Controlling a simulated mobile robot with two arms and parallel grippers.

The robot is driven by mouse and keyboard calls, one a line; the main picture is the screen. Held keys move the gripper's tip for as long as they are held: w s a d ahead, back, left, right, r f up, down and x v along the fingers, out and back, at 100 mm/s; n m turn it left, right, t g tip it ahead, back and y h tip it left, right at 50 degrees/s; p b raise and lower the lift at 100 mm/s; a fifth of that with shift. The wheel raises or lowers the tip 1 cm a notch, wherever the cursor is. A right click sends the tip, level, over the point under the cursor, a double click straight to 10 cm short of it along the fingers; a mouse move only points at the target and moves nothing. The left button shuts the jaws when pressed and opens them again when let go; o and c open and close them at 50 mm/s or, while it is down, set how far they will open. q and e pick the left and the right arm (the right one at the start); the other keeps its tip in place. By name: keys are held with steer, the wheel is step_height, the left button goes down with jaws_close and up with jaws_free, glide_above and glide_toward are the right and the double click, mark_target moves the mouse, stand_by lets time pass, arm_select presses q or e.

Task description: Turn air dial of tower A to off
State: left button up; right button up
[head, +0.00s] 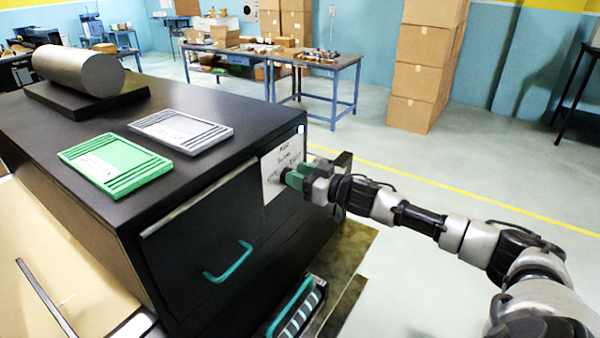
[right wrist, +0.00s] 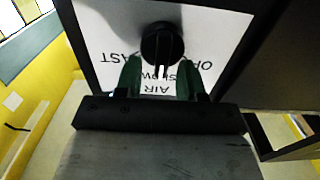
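The air dial (right wrist: 162,42) is a round black knob on a white label plate (right wrist: 103,40) in the right wrist view. The plate appears upside down there, with AIR, SLOW, FAST and a partly hidden OFF. A pale mark on the knob faces the SLOW side. In the head view the plate (head: 273,190) is on the front of the black cabinet (head: 210,225), with the dial mostly hidden by the gripper. My right gripper (head: 296,178) is at the dial; its green fingers (right wrist: 160,80) are apart, one towards each side of the knob. My left gripper is out of view.
On the cabinet top lie a green tray (head: 115,165), a grey tray (head: 180,130) and a grey roll (head: 80,70). A teal handle (head: 230,262) sticks out of the front. Stacked boxes (head: 420,70) and a workbench (head: 315,62) stand behind.

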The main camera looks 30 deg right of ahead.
jaws_close()
steer(key=shift+a+n, duration=0.1)
steer(key=shift+n, duration=0.3)
steer(key=n, duration=0.7)
steer(key=a+f+n+b, duration=0.1)
steer(key=n, duration=0.3)
steer(key=shift+s+a, duration=0.1)
steer(key=shift+s, duration=0.2)
steer(key=shift+n, duration=0.3)
